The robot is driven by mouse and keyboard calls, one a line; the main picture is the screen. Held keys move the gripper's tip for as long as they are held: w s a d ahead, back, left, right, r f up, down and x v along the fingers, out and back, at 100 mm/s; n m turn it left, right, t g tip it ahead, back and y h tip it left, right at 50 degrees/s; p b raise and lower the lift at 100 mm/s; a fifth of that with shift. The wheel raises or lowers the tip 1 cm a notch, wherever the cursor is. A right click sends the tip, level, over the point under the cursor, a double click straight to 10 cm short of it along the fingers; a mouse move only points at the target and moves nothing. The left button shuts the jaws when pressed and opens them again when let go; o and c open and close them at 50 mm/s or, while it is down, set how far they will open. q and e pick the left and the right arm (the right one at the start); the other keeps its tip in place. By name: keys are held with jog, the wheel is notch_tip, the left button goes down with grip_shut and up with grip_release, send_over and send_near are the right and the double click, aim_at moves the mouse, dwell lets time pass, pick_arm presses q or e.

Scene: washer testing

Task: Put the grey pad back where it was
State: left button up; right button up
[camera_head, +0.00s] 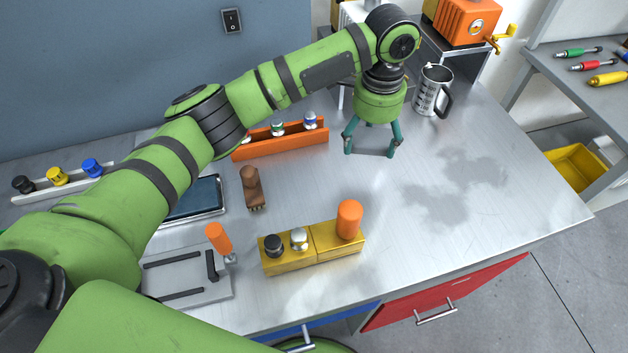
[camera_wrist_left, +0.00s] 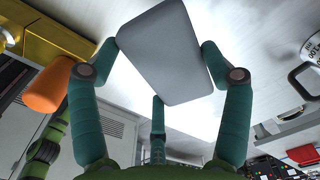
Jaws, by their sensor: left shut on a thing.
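The grey pad (camera_wrist_left: 165,50) shows in the left wrist view as a flat, light grey, round-cornered piece between my left gripper's fingers. My left gripper (camera_head: 371,147) is shut on it, with a teal finger on either side and a third finger below it in that view. In the head view this gripper points down over the back middle of the metal table, right of the orange rack. My right gripper is not in view.
A mug (camera_head: 432,90) stands close right of the gripper. The orange rack (camera_head: 282,145) is on its left. A brown brush (camera_head: 252,188) and a yellow block (camera_head: 315,246) with an orange cylinder (camera_head: 349,219) lie nearer.

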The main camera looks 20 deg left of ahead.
pick_arm(q)
jog(key=p, duration=0.3)
send_over(313, 187)
notch_tip(313, 187, down, 6)
jog(key=shift+f, duration=0.1)
notch_tip(313, 187, down, 4)
jog(key=shift+r+p, duration=0.1)
jog(key=shift+p, duration=0.55)
jog(key=shift+f, duration=0.2)
jog(key=shift+f, duration=0.2)
jog(key=o, duration=1.1)
jog(key=shift+c, duration=0.2)
